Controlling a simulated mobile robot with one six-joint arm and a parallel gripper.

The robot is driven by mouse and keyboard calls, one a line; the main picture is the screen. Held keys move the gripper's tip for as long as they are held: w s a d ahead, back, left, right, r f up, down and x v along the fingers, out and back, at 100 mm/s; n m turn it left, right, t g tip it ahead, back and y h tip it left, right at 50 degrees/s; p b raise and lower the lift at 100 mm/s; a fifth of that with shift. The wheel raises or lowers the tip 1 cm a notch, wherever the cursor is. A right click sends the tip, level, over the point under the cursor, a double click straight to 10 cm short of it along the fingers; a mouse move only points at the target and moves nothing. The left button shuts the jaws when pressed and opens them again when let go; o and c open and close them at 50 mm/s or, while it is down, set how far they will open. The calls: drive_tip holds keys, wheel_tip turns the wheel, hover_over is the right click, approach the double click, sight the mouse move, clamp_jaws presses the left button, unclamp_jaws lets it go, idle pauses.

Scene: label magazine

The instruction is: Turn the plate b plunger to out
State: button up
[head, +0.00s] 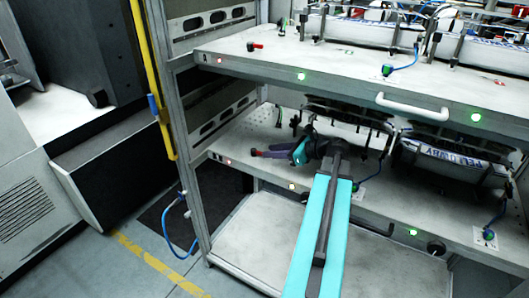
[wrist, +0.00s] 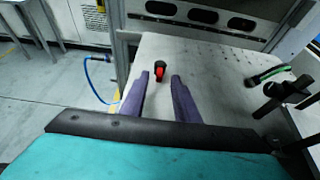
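The plunger (wrist: 159,70), a small knob with a red front and a dark top, stands on the pale lower plate (wrist: 205,55) in the wrist view. In the head view its dark end (head: 253,152) shows just left of my fingertips. My gripper (wrist: 160,75) is open, with one purple finger on each side of the plunger's line. The plunger lies at the fingertips, centred between them; I cannot tell whether either finger touches it. In the head view my gripper (head: 277,153) reaches in over the lower plate from the front.
The upper plate (head: 260,62) hangs over the lower one, with its own red plunger (head: 254,46) and a white handle (head: 412,106). A black post (wrist: 275,95) and a green-black cable piece (wrist: 267,75) stand right of my gripper. A yellow pole (head: 151,75) runs along the left frame.

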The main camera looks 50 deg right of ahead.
sight(258, 151)
drive_tip(key=shift+x, duration=1.95)
drive_tip(key=shift+c, duration=0.4)
clamp_jaws()
